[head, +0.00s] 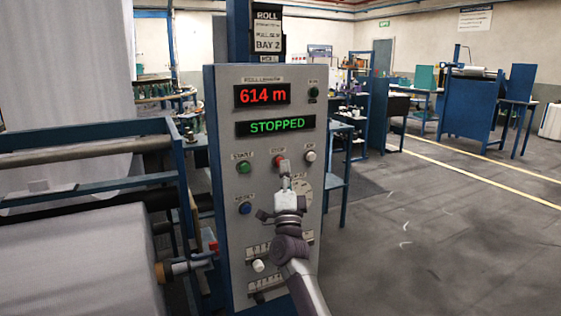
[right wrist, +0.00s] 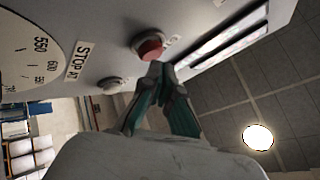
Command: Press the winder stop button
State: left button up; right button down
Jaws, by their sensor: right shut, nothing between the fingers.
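The control panel (head: 228,122) stands upright in front of me, with a red display reading 614 m and a green display reading STOPPED. The red stop button (head: 279,159) is below the displays, between the green start button and a white button. In the right wrist view the red button (right wrist: 150,46) sits in a metal collar. My right gripper (head: 284,166) is shut and empty, its tips at the stop button's lower edge; they also show in the right wrist view (right wrist: 160,68). I cannot tell whether they touch it. My left gripper is out of view.
The green start button (head: 243,167), white button (head: 310,156) and blue reset button (head: 244,208) surround the stop button. A dial and slider knobs are lower on the panel. The floor (head: 440,230) on the right is clear.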

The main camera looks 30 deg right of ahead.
jog(key=shift+s, duration=0.35)
jog(key=s+p, duration=0.3)
jog(key=s, duration=0.2)
dwell(0.3)
dwell(0.7)
